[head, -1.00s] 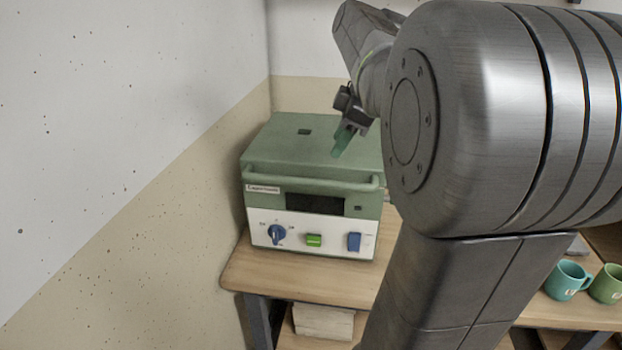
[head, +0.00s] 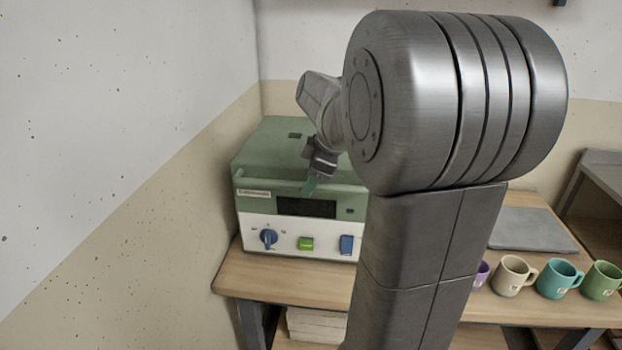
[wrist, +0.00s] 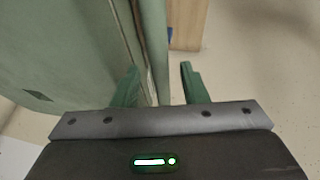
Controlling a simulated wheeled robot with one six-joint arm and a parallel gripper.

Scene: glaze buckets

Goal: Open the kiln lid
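The kiln (head: 290,225) is a green box with a white control front, standing on the wooden table in the head view. Its green lid (head: 262,150) is down, with a bar handle (head: 268,184) along the front edge. My gripper (head: 309,187) is at the front of the lid by the handle, fingers pointing down. In the wrist view my gripper (wrist: 158,84) has its two green fingers apart. The handle bar (wrist: 153,40) runs between them, nearer the left finger; I cannot tell whether they touch. My arm hides the kiln's right side in the head view.
The front carries a blue knob (head: 268,238), a green switch (head: 306,243) and a blue switch (head: 346,244). Several mugs (head: 556,280) and a grey slab (head: 532,230) are on the table at right. A wall (head: 130,140) stands close on the left.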

